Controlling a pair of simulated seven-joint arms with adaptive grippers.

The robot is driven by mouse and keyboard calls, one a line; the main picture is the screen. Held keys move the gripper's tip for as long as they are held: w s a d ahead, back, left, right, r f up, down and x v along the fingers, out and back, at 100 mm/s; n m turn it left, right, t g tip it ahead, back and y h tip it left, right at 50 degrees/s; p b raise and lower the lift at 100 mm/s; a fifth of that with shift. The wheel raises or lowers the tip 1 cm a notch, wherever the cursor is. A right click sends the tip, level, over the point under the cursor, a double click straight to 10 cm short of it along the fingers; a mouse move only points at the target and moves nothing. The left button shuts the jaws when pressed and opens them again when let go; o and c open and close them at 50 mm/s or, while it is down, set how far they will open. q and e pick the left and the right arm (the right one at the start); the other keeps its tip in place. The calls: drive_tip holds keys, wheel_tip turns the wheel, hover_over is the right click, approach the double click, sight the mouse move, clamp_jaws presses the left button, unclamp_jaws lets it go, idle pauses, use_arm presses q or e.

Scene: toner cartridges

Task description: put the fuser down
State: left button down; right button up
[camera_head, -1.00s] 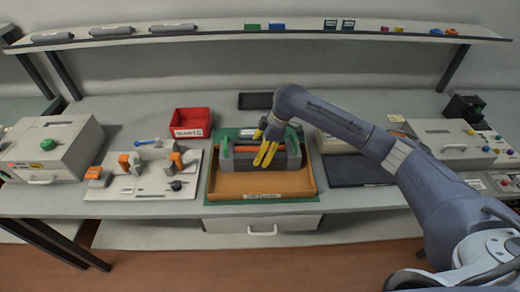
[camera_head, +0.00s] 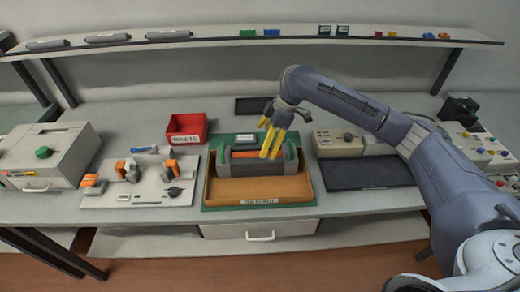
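The fuser, which I take to be the grey unit with an orange bar (camera_head: 246,162), lies lengthwise at the back of the brown tray (camera_head: 235,191). My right gripper (camera_head: 270,153) comes in from the right with its yellow fingers pointing down over the right half of the unit. The fingers look a little apart, with nothing visible between them. Whether the tips still touch the unit I cannot tell. The fingers hide part of the unit's middle and right. My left gripper is not in view.
A red bin labelled WASTE (camera_head: 187,129) stands behind left. A white board with orange-handled parts (camera_head: 138,186) lies left of the tray. A dark mat (camera_head: 365,173) lies empty to the right. A grey box (camera_head: 40,157) stands far left. A shelf (camera_head: 220,37) spans the back.

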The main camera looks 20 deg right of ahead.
drive_tip(key=shift+v, duration=2.2)
